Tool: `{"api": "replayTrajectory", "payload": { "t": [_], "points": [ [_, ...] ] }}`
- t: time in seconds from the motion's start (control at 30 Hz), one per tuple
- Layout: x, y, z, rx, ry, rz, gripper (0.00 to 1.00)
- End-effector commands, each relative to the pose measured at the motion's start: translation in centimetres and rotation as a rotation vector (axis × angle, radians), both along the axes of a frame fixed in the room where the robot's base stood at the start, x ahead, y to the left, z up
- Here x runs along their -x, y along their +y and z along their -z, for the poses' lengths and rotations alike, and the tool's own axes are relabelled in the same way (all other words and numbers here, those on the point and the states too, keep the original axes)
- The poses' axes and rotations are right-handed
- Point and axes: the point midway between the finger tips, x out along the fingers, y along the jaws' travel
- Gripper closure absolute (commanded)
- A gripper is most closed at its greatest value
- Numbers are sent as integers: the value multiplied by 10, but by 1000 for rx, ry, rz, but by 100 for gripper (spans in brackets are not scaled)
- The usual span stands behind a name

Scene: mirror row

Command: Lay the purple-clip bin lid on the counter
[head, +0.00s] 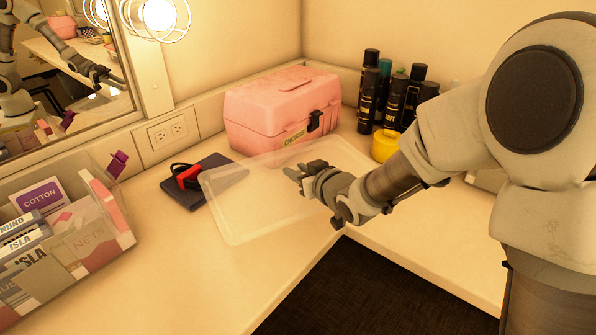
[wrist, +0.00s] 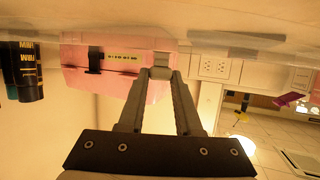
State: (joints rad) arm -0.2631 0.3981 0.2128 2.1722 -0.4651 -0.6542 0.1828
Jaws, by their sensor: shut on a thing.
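The bin lid (head: 245,218) is a clear, frosted rectangular sheet with a raised rim. My gripper (head: 300,173) is shut on its right part and holds it out flat over the counter (head: 180,270); I cannot tell how high above the counter it is. In the wrist view the lid (wrist: 120,20) spans the top as a pale see-through band, with my gripper (wrist: 160,73) at its edge. The open bin (head: 105,230) stands at the left with a purple clip (head: 118,163) on its corner. It holds packs and labelled cards.
A pink case (head: 280,108) stands behind the lid. A dark blue book (head: 185,196) with a red-and-black corded item (head: 188,178) lies partly under its left end. Dark bottles (head: 368,95) and a yellow jar (head: 384,146) stand at the back right. The front-left counter is clear.

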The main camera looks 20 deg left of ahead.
Motion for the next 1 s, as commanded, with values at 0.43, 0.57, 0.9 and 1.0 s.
{"api": "replayTrajectory", "payload": {
  "t": [0.43, 0.57, 0.9, 1.0],
  "points": [
    [0, 0, 6, 0, 0, 0, 37],
    [0, 0, 6, 0, 0, 0, 37],
    [6, -7, -9, 0, 0, 2, 37],
    [21, -22, -17, 1, 1, 3, 37]
  ]
}}
